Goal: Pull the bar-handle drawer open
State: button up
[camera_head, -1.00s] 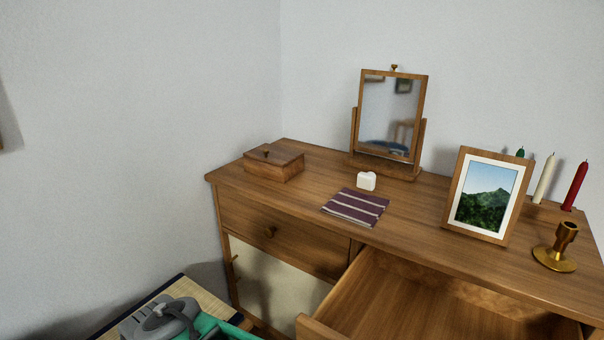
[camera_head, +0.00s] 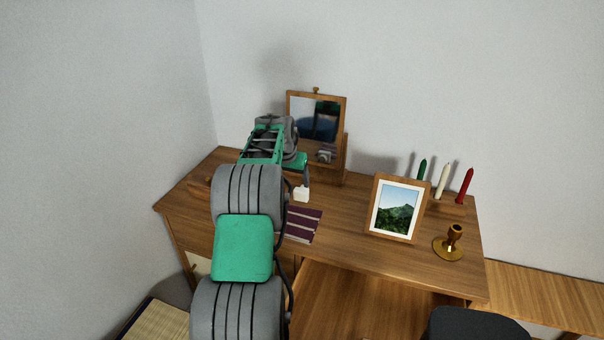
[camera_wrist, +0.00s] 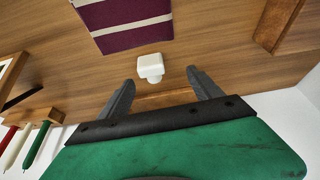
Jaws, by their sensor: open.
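An open wooden drawer (camera_head: 345,300) juts out of the dresser at the bottom middle of the head view, its inside bare where it shows. Its front and any bar handle are out of view. My gripper (camera_head: 306,183) is above the dresser top, near a small white block (camera_head: 301,194), away from the drawer. In the wrist view my gripper (camera_wrist: 160,76) is open, its two dark fingers apart with nothing held. The white block (camera_wrist: 150,67) lies just ahead of the gap between the fingertips. My arm hides the dresser's left front.
On the dresser top (camera_head: 345,240) are a striped cloth (camera_head: 304,225), a mirror (camera_head: 316,118), a framed picture (camera_head: 396,208), several candles (camera_head: 443,181) and a brass candlestick (camera_head: 450,243). A wooden box is mostly hidden behind my arm. Walls stand behind and left.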

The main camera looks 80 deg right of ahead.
aim_at(302, 188)
jog(key=d+f, duration=0.1)
jog(key=f, duration=0.1)
jog(key=s+d+f+p, duration=0.1)
jog(key=f, duration=0.2)
jog(key=s+d+f, duration=0.1)
jog(key=d+f, duration=0.1)
jog(key=shift+s+f, duration=0.1)
jog(key=shift+f, duration=0.05)
jog(key=shift+c, duration=0.4)
jog(key=c, duration=1.5)
jog(key=shift+c, duration=0.2)
jog(key=shift+r, duration=0.2)
